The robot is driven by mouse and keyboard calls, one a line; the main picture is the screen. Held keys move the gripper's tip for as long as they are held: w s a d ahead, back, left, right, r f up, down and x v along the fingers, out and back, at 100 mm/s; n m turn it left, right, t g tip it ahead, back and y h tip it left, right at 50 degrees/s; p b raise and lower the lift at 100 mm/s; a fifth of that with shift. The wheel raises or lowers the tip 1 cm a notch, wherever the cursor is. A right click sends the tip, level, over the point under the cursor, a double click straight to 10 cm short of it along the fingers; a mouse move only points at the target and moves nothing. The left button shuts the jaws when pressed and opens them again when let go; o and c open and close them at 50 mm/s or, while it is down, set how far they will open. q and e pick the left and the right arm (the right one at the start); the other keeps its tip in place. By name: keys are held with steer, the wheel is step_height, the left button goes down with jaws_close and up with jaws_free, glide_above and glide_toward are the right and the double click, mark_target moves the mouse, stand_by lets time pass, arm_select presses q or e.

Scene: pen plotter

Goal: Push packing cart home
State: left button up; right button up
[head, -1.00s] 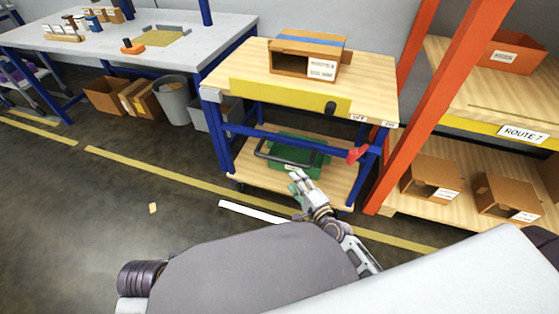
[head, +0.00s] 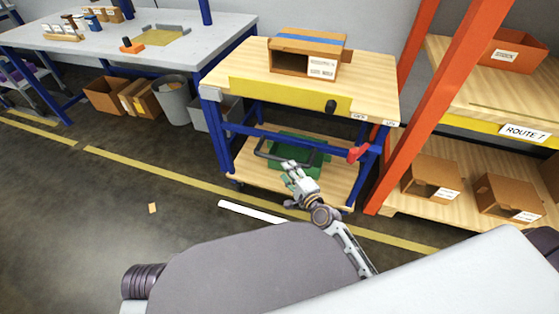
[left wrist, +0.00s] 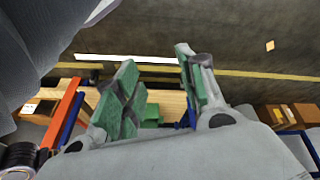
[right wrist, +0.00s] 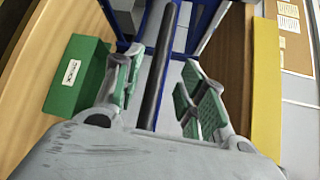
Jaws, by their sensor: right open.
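The packing cart (head: 225,155) has a wooden top, blue frame, yellow front panel and lower shelf. It stands beside the orange rack. Its dark push bar (head: 268,157) sticks out toward me. My right gripper (head: 292,170) is open at the bar. In the right wrist view the bar (right wrist: 167,50) runs between the spread fingers (right wrist: 160,88); I cannot tell whether they touch it. My left gripper (left wrist: 160,85) is open and empty in the left wrist view, outside the head view. A cardboard box (head: 288,62) sits on the cart top, and a green bin (right wrist: 75,80) on its lower shelf.
The orange rack (head: 400,125) stands close at the cart's right, with boxes on its shelves. A workbench (head: 180,48) with a grey bin (head: 174,100) is at the left. Yellow floor lines (head: 150,172) and a white strip (head: 250,212) mark the mostly open floor.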

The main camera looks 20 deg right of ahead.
mark_target(280, 160)
steer(key=b+x, duration=0.1)
steer(key=x, duration=0.6)
steer(key=shift+w+a+f+b, duration=0.1)
steer(key=shift+w+b, duration=0.25)
steer(key=shift+w, duration=0.2)
arm_select(q)
steer(key=shift+t+h, duration=0.3)
steer(key=f, duration=0.2)
steer(key=d+f, duration=0.1)
steer(key=f, duration=0.1)
steer(key=shift+w+d, duration=0.1)
steer(key=shift+w, duration=0.1)
steer(key=shift+w, duration=0.1)
steer(key=shift+r, duration=0.15)
arm_select(e)
jaws_close()
